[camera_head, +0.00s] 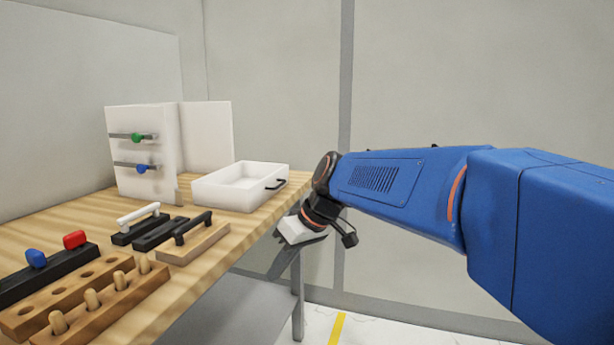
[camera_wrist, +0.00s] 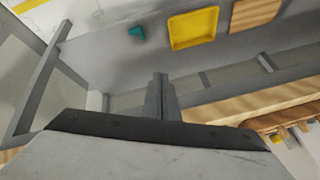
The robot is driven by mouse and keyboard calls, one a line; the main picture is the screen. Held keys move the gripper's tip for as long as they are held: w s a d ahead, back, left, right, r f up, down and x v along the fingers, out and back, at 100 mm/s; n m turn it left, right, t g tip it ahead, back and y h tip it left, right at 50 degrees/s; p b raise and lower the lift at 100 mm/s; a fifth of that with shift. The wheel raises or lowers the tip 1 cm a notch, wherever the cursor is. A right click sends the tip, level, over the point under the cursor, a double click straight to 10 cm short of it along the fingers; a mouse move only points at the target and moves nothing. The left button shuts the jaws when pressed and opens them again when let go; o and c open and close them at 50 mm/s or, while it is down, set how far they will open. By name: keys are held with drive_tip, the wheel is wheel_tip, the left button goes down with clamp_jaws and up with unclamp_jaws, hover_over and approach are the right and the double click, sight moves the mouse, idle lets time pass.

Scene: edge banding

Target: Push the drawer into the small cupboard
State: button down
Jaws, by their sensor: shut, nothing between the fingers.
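The small cupboard (camera_head: 205,140) is white and stands at the back of the wooden table in the head view. The drawer (camera_head: 215,192) is a white, open-topped box with a dark handle (camera_head: 276,184) on its right end. It sits in front of the cupboard, at the table's right edge, and looks empty. I cannot tell whether its far end is inside the cupboard. My gripper (camera_wrist: 160,78) is shut and empty, pointing downward beyond the table's edge, below and to the right of the drawer, apart from it. The wrist view does not show the drawer.
A white panel with green (camera_head: 137,138) and blue (camera_head: 141,168) knobs stands left of the cupboard. Handled blocks (camera_head: 192,244) and a pegged wooden rack (camera_head: 98,300) fill the near table. In the wrist view, a grey lower shelf holds a yellow tray (camera_wrist: 194,29) and a teal item (camera_wrist: 136,32).

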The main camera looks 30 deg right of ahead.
drive_tip(key=w+d+r+n+t+y, duration=0.2)
drive_tip(key=w+d+r, duration=0.4)
drive_tip(key=w+d, duration=0.4)
drive_tip(key=w+d+r+n+t+y, duration=0.2)
drive_tip(key=w+d+r+t, duration=0.2)
drive_tip(key=w+d+r, duration=0.3)
drive_tip(key=w+d, duration=0.4)
drive_tip(key=shift+d+n, duration=0.3)
drive_tip(key=shift+w+f, duration=0.1)
drive_tip(key=shift+w, duration=0.1)
approach(222, 175)
drive_tip(key=shift+x, duration=6.1)
drive_tip(key=shift+r+v, duration=0.2)
drive_tip(key=shift+v, duration=3.15)
